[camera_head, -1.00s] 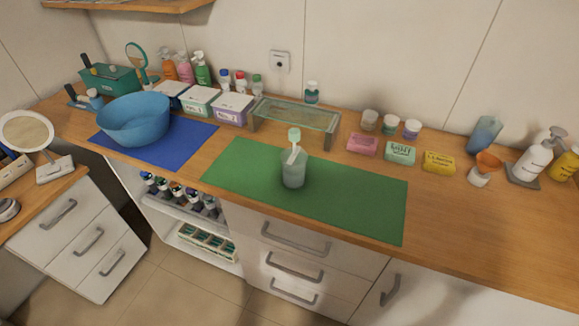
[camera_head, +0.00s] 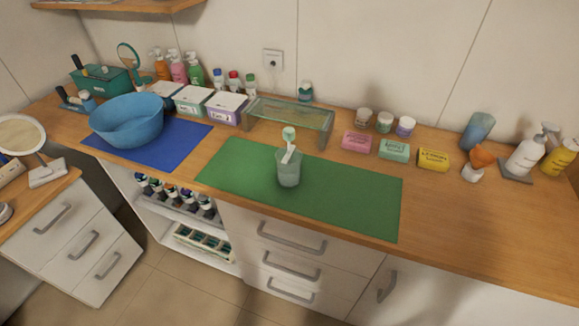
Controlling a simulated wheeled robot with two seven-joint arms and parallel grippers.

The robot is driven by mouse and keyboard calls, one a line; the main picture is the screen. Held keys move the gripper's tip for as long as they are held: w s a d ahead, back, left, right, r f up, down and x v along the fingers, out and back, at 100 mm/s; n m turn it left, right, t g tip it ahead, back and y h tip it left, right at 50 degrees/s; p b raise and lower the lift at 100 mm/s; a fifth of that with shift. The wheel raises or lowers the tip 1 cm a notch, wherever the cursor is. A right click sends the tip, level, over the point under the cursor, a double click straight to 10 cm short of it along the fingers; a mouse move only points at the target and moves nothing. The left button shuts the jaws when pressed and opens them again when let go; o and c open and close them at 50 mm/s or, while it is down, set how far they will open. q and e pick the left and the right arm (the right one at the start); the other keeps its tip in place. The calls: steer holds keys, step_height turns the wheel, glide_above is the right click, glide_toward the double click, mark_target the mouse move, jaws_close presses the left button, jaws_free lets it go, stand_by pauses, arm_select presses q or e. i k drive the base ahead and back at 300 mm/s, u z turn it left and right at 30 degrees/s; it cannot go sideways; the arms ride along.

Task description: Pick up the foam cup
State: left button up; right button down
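A grey-green translucent cup (camera_head: 289,170) stands upright on the green mat (camera_head: 345,202) near the middle of the counter. A toothbrush-like item (camera_head: 289,145) with a pale green top stands in it and leans on its rim. A blue tumbler (camera_head: 477,131) leans at the back right. In front of it is a small white base (camera_head: 472,173) with an orange top (camera_head: 483,156). No label shows which of these is the foam cup. Neither of my grippers is in view.
A clear raised shelf (camera_head: 290,113) stands behind the green mat. Pink (camera_head: 356,141), mint (camera_head: 394,149) and yellow (camera_head: 433,160) boxes lie to its right. A blue bowl (camera_head: 127,121) sits on a blue mat at left. The green mat around the cup is clear.

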mark_target(288, 175)
steer(key=u, duration=1.85)
steer(key=i, duration=0.8)
steer(key=z, duration=2.55)
